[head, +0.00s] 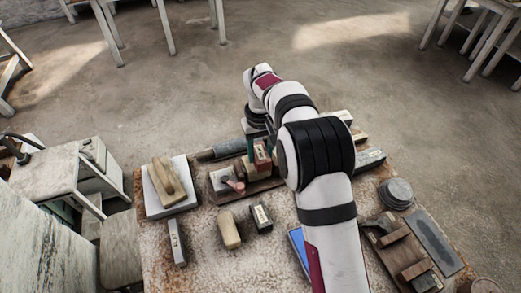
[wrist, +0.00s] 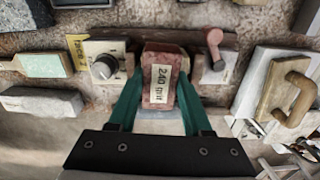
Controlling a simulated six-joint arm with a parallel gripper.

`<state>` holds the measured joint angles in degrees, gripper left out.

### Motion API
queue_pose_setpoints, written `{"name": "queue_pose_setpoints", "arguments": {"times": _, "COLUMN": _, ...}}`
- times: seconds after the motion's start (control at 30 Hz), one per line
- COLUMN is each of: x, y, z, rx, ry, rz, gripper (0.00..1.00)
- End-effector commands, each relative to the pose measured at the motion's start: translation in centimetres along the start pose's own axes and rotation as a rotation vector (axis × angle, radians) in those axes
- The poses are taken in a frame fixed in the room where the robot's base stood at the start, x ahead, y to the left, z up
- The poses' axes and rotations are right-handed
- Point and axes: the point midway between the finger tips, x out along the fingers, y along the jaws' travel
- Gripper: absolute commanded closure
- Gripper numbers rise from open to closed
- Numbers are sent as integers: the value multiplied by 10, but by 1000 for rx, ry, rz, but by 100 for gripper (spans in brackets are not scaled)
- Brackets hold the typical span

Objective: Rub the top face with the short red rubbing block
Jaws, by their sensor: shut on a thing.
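My gripper (wrist: 160,80) is shut on a short red block (wrist: 161,68) with a pale label reading "240 grit". Its green fingers press on both sides of the block. In the head view the red block (head: 262,154) shows beside my wrist, over a low fixture at the far side of the table. A pale surface (wrist: 162,114) shows below the block between the fingers. Whether the block touches anything beneath it I cannot tell. The workpiece's top face is not clearly seen, as the block and gripper cover that area.
A knob (wrist: 104,66) and a red lever (wrist: 214,48) flank the block. A white board with a wooden handle (head: 166,178) lies left. A tan block (head: 229,230) and a dark labelled block (head: 261,217) lie in front. Grey discs (head: 396,193) and a wooden rack (head: 402,252) are right.

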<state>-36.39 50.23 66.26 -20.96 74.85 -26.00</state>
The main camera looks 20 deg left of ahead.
Motion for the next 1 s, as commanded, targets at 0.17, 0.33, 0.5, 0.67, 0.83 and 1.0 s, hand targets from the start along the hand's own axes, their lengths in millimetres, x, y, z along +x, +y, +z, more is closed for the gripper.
{"name": "queue_pose_setpoints", "arguments": {"times": 0.17, "x": 3, "y": 0, "z": 0, "rx": 0, "ry": 0, "rz": 0, "gripper": 100}}
{"name": "queue_pose_setpoints", "arguments": {"times": 0.33, "x": 7, "y": 0, "z": 0, "rx": 0, "ry": 1, "rz": 0, "gripper": 100}}
{"name": "queue_pose_setpoints", "arguments": {"times": 0.5, "x": 9, "y": 0, "z": -1, "rx": 0, "ry": 1, "rz": 0, "gripper": 100}}
{"name": "queue_pose_setpoints", "arguments": {"times": 0.67, "x": 8, "y": 0, "z": -9, "rx": 0, "ry": 2, "rz": 1, "gripper": 100}}
{"name": "queue_pose_setpoints", "arguments": {"times": 0.83, "x": 9, "y": 0, "z": -18, "rx": 0, "ry": 1, "rz": 0, "gripper": 100}}
{"name": "queue_pose_setpoints", "arguments": {"times": 1.0, "x": 8, "y": 0, "z": -17, "rx": 0, "ry": 0, "rz": 0, "gripper": 100}}
